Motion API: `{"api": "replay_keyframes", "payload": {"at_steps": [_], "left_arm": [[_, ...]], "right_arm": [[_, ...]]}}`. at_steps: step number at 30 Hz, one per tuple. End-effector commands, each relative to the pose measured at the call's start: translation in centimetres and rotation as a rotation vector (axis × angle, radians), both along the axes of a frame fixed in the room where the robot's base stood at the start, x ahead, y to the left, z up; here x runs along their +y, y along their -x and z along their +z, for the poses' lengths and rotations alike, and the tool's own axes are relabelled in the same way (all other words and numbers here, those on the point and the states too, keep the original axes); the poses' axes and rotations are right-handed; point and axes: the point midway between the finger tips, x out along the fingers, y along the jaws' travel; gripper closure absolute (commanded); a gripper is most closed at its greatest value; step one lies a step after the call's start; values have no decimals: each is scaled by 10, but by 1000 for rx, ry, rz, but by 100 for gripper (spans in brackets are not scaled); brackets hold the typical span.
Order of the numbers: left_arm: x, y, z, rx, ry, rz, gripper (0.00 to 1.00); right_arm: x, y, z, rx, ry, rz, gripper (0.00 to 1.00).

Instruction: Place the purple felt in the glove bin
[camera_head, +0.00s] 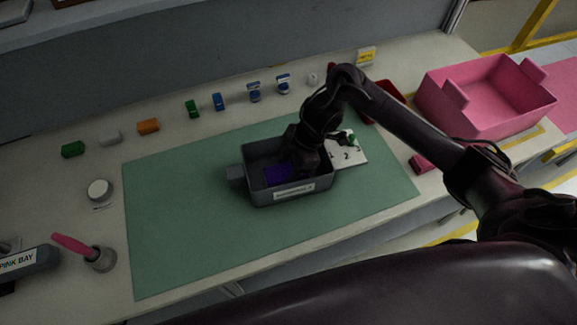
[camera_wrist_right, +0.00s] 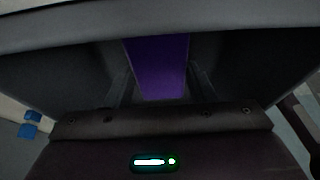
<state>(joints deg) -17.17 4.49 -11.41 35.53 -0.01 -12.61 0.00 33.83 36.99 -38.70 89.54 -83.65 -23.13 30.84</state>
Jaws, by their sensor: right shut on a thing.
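The purple felt (camera_head: 277,175) is a flat purple piece inside the grey glove bin (camera_head: 262,195), a small open box with a white label on its front. In the right wrist view the felt (camera_wrist_right: 160,65) shows as a purple strip between my two fingers. My right gripper (camera_head: 298,172) reaches down into the bin and is shut on the felt. The gripper hides the right part of the bin's inside. Whether the felt touches the bin floor cannot be told. My left gripper is not in view.
The bin stands on a green mat (camera_head: 170,235). Several small coloured blocks line the back. A white numbered card (camera_head: 348,150) lies right of the bin. A pink crate (camera_head: 460,112) stands at the far right, a pink-handled tool in a holder (camera_head: 100,258) at left. The mat's left half is clear.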

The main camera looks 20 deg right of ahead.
Motion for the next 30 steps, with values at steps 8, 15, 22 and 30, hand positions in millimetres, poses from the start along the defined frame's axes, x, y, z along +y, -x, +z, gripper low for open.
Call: {"api": "replay_keyframes", "payload": {"at_steps": [8,15,22,30], "left_arm": [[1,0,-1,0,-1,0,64],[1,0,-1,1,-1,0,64],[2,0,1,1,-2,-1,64],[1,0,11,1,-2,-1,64]], "right_arm": [[0,0,-3,0,0,0,45],[0,0,-3,0,0,0,28],[0,0,2,-1,0,0,28],[-20,-1,46,-8,6,0,28]]}}
